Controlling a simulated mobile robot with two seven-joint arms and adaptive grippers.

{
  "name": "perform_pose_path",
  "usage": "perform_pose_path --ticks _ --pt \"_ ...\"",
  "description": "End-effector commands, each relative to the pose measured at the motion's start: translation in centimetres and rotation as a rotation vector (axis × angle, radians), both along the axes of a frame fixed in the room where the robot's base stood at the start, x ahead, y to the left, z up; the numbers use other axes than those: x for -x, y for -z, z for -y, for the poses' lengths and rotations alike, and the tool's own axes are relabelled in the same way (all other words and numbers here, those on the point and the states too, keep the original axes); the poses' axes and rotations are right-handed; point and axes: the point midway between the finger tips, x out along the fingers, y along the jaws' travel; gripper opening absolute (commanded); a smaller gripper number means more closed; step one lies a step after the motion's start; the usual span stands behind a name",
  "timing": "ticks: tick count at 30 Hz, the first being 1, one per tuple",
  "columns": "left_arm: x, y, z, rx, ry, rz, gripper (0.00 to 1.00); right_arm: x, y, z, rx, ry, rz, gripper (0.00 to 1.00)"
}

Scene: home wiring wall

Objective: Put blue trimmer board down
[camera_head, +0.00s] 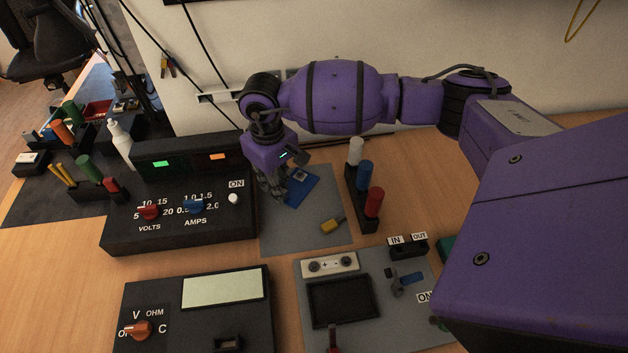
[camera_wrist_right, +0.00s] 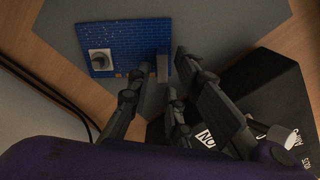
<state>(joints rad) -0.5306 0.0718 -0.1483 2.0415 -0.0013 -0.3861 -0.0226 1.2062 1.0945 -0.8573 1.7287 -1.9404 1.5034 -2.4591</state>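The blue trimmer board (camera_head: 304,187) lies on the grey mat (camera_head: 275,236), near its upper end in the head view. In the right wrist view the blue trimmer board (camera_wrist_right: 128,37) shows its white knob and a small grey tab at its lower edge. My right gripper (camera_head: 277,189) is at the board's left edge in the head view. In the wrist view my right gripper (camera_wrist_right: 160,73) has its fingers apart, one on each side of the grey tab, with gaps visible. My left gripper is out of view.
A black power supply (camera_head: 178,227) with knobs stands left of the mat. A dark rack (camera_head: 361,205) with white, blue and red handles stands right of it. A meter (camera_head: 198,310) and a test panel (camera_head: 340,287) are nearer.

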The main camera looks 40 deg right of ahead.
Motion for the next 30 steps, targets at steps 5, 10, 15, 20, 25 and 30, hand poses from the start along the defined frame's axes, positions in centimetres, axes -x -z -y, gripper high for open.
perform_pose_path --ticks 5,10,15,20,25,30 --pt "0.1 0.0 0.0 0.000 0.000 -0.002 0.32 -0.2 -0.2 -0.1 -0.001 -0.001 0.004 0.27" --pt "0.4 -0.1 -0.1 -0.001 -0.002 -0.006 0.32 -0.2 -0.4 -0.1 -0.001 -0.001 0.005 0.27" --pt "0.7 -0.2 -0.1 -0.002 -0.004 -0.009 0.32 -0.3 -2.2 -0.1 0.000 -0.001 0.008 0.27" --pt "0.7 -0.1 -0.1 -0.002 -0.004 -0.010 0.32 -0.3 -5.6 -0.2 -0.001 -0.002 0.010 0.27" --pt "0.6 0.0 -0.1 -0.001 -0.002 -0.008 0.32 -0.2 -9.2 -0.2 0.000 -0.001 0.008 0.27" --pt "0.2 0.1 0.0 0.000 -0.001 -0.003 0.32 -0.2 -11.6 -0.3 -0.001 -0.001 0.006 0.27"
